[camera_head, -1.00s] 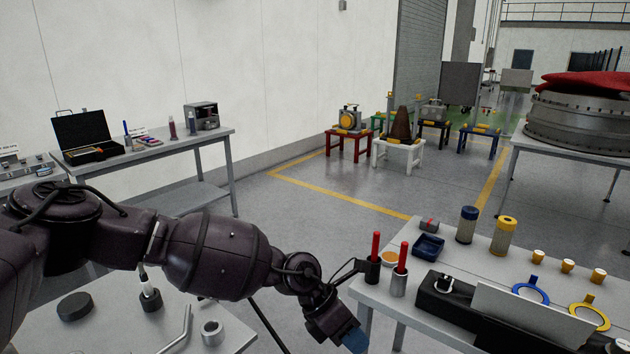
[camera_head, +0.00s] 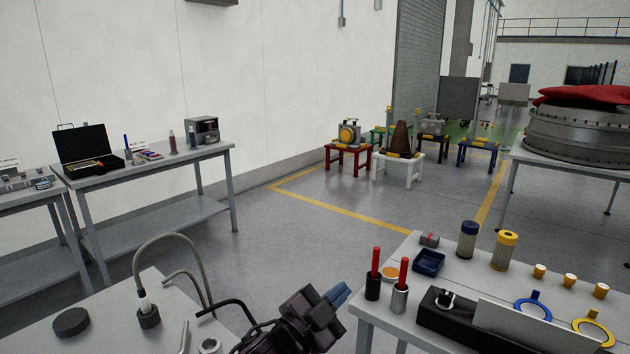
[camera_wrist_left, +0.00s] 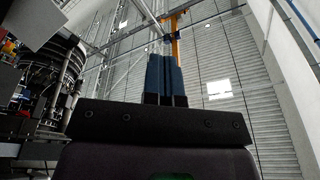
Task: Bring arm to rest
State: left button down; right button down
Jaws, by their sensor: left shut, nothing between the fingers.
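My left gripper (camera_head: 337,297) is low in the middle of the head view, over the gap between the two near tables. Its blue fingers are shut with nothing between them and point up and to the right. In the left wrist view the blue fingers (camera_wrist_left: 165,78) stand side by side, pointing up toward the high wall and roof frame. Only the wrist end of my left arm shows in the head view. My right gripper is not in view.
The near right table (camera_head: 400,318) holds red-handled tools (camera_head: 403,272), a blue tray (camera_head: 428,262) and filters (camera_head: 503,250). The near left table (camera_head: 110,322) holds a hose (camera_head: 170,238) and a black puck (camera_head: 71,322). Open floor (camera_head: 290,240) lies beyond.

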pick_arm(q)
jog(key=s+a+f+n+t+y, duration=0.1)
jog(key=s+a+f+n+y, duration=0.2)
jog(key=a+f+n+y, duration=0.5)
jog(key=s+a+f+n+y, duration=0.25)
jog(key=a+f+n, duration=0.25)
jog(key=a+f, duration=0.7)
jog(key=s+a+f+n+g+y, duration=0.1)
jog(key=s+a+f, duration=0.4)
jog(key=s, duration=0.3)
jog(key=s+a+f+n+g+y, duration=0.2)
jog(key=s+a+f, duration=0.3)
jog(key=s, duration=0.4)
jog(key=shift+s+a+f, duration=0.15)
jog(key=shift+s+a, duration=0.15)
jog(key=shift+a, duration=0.5)
jog(key=shift+y, duration=0.25)
